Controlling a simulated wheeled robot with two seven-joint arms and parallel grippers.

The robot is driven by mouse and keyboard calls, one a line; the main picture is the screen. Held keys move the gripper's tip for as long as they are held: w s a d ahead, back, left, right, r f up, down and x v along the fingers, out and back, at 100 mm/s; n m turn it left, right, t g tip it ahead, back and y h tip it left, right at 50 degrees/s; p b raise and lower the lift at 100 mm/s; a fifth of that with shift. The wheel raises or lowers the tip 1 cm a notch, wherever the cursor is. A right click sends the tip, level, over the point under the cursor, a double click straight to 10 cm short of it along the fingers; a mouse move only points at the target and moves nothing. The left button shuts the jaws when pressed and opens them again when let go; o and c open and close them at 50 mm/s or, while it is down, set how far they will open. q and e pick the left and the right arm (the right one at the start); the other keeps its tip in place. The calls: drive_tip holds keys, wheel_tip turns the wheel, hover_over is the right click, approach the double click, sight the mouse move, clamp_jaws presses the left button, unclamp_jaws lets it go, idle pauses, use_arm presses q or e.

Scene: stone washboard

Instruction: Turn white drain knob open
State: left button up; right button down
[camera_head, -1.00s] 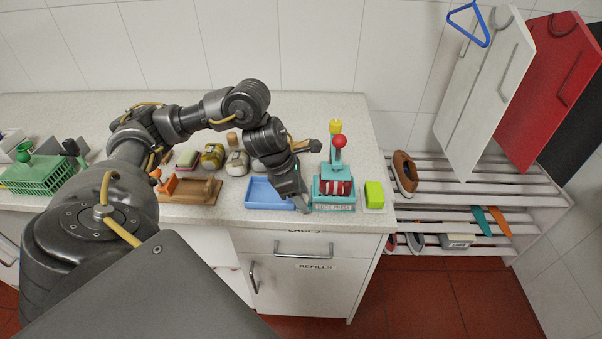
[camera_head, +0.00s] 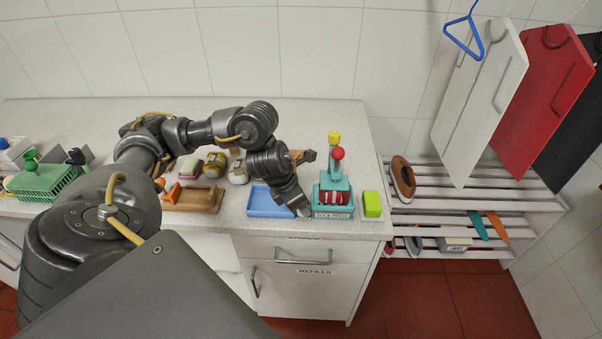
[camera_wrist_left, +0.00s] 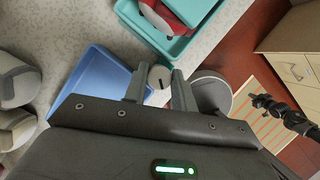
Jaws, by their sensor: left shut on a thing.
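The white drain knob (camera_wrist_left: 158,75) shows in the left wrist view as a small round pale disc with a dark slot. It sits between the two fingers of my left gripper (camera_wrist_left: 157,86), which is shut on it. In the head view my left gripper (camera_head: 303,211) points down at the counter's front edge, between the blue tray and the teal press. The knob is hidden there behind the gripper.
The blue tray (camera_head: 268,212) lies just left of my left gripper. The teal press (camera_head: 333,214) stands close on its right, with a yellow-green block (camera_head: 371,203) beyond. Bottles and a wooden rack (camera_head: 190,205) are farther left. A slatted shelf (camera_head: 460,170) stands right of the counter.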

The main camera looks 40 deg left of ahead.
use_arm(q)
drive_tip(key=o, duration=1)
